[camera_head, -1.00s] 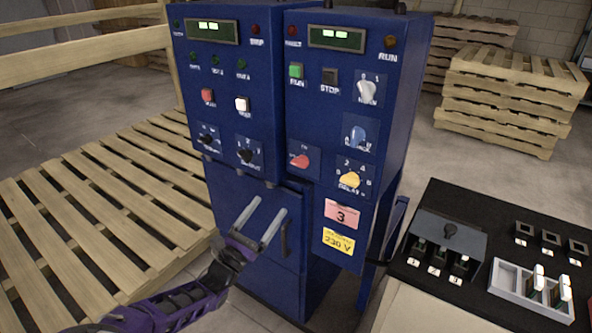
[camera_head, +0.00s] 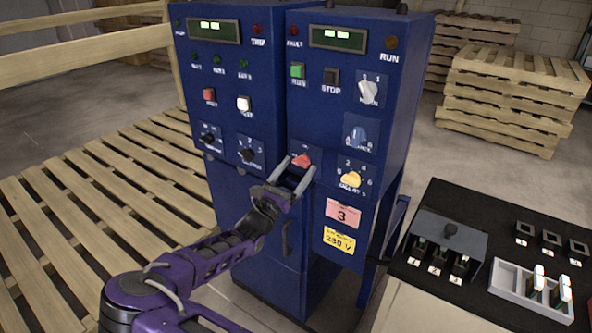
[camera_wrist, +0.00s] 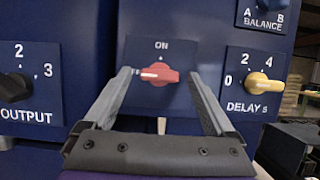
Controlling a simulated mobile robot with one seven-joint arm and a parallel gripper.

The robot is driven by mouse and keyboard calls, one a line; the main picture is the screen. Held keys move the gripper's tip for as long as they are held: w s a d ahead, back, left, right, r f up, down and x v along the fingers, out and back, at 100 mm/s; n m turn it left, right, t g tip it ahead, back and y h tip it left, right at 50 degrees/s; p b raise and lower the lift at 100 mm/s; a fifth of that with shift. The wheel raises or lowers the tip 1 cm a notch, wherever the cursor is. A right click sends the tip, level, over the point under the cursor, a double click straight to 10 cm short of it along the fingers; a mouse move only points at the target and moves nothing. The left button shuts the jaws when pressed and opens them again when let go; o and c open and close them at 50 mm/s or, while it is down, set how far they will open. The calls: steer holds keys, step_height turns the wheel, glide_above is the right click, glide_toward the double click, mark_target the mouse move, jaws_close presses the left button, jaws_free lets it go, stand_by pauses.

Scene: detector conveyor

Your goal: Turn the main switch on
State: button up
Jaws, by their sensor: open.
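The red rotary switch (camera_head: 301,160) sits low on the front of the right blue cabinet. In the wrist view the red switch (camera_wrist: 157,75) has its handle lying level, its white mark pointing left, and the word ON above it. My gripper (camera_head: 299,166) is open in front of it. In the wrist view its two fingers stand left and right of the handle, apart from it, with nothing between the pads. How far the fingertips are from the panel I cannot tell.
A yellow delay knob (camera_wrist: 264,83) is close right of the fingers; a black output knob (camera_wrist: 14,87) is to the left. A white knob (camera_head: 369,89) and a blue one (camera_head: 358,136) sit higher. A black table (camera_head: 440,207) with trays stands right.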

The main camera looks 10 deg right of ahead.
steer(key=c, duration=1.4)
steer(key=shift+m, duration=0.5)
steer(key=m+g+h+b, duration=0.1)
steer(key=m+g+b, duration=0.1)
steer(key=m, duration=0.3)
steer(key=m+g+b, duration=0.2)
steer(key=m+g, duration=0.1)
steer(key=m, duration=0.3)
steer(key=m+g+h+b, duration=0.1)
steer(key=m+g+b, duration=0.1)
steer(key=m, duration=0.3)
steer(key=shift+w+a+r+m+g+h, duration=0.15)
steer(key=shift+w+a+m+g+h, duration=0.15)
steer(key=shift+a+m+g, duration=0.1)
steer(key=shift+r+m+g+y+b, duration=0.1)
steer(key=shift+m+g+y+b, duration=0.2)
steer(key=shift+m+b, duration=0.6)
steer(key=shift+r+m+g+y+b, duration=0.1)
steer(key=shift+m+g+y+b, duration=0.25)
steer(key=shift+m, duration=1.05)
